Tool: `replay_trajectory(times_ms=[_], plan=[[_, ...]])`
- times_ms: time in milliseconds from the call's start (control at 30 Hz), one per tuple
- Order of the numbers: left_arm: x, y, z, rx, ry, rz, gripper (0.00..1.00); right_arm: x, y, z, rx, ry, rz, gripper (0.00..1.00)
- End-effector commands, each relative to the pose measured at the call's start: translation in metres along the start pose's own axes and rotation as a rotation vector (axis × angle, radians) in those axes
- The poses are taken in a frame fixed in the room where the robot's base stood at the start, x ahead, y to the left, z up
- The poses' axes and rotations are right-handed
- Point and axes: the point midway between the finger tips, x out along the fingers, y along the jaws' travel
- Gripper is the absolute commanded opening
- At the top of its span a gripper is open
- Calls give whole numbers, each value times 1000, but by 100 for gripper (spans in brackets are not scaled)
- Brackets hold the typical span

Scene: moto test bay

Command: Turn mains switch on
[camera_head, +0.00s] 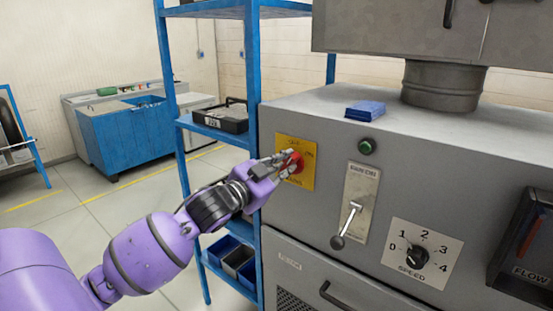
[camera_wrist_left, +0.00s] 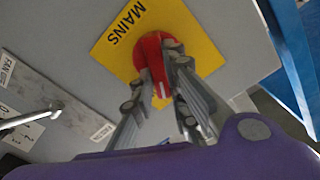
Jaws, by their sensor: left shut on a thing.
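The mains switch is a red rotary knob (camera_head: 293,160) on a yellow plate (camera_head: 308,176) at the left of the grey machine's front. My left gripper (camera_head: 286,163) is at the knob, its fingers shut on it. In the left wrist view the red knob (camera_wrist_left: 151,60) sits between the fingers of the left gripper (camera_wrist_left: 162,66), and the yellow plate (camera_wrist_left: 190,30) reads MAINS. The fingers partly cover the knob and some of the plate's lettering in the head view. My right gripper is not in view.
Right of the plate are a green button (camera_head: 367,146), a lever (camera_head: 347,222) and a speed dial (camera_head: 417,257). A blue shelf rack (camera_head: 253,90) stands close at the left of the machine. A blue box (camera_head: 365,110) lies on top of the machine.

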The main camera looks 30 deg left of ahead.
Motion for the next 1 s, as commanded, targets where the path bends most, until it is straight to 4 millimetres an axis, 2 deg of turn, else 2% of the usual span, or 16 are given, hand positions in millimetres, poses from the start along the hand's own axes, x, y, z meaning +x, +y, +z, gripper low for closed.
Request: replay_trajectory(times_ms=[33,233,567,1000], plan=[[-1,-3,-6,49,9,-4,0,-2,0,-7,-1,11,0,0],[0,0,-4,238,7,-3,0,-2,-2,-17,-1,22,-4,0],[0,5,1,553,2,0,0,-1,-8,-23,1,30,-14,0],[0,9,4,901,1,0,0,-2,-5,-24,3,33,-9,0]])
